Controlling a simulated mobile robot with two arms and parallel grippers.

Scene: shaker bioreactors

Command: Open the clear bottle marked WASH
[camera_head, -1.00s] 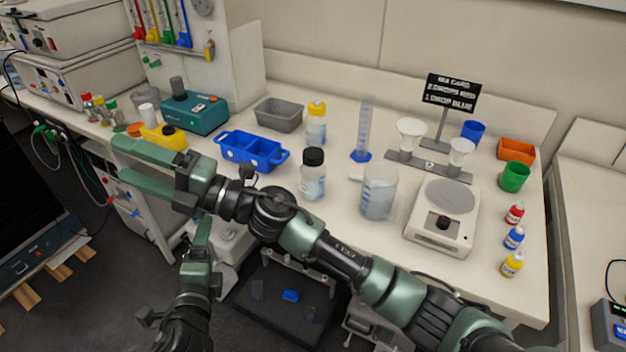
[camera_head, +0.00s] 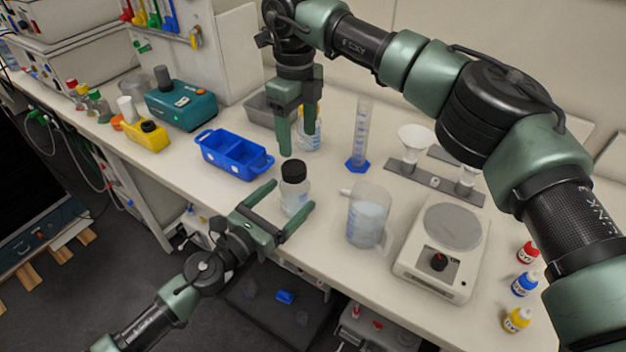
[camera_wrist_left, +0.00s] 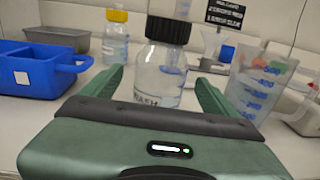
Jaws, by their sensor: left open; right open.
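The clear WASH bottle (camera_head: 295,198) with its black screw cap (camera_head: 293,171) stands upright near the front edge of the bench. In the left wrist view the bottle (camera_wrist_left: 160,82), marked WASH, stands just beyond and between my fingers, cap on. My left gripper (camera_head: 291,197) is open, level with the bottle body, one finger on each side; whether they touch it I cannot tell. My right gripper (camera_head: 298,130) is open and empty, pointing down, above and behind the bottle. It partly hides a yellow-capped bottle (camera_head: 309,132).
A blue divided tray (camera_head: 235,155) is left of the bottle. A beaker (camera_head: 367,215) stands close on its right, with a balance (camera_head: 440,245) further right. A measuring cylinder (camera_head: 359,140) and a funnel stand (camera_head: 433,180) are behind. Several small dropper bottles (camera_head: 524,284) stand at right.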

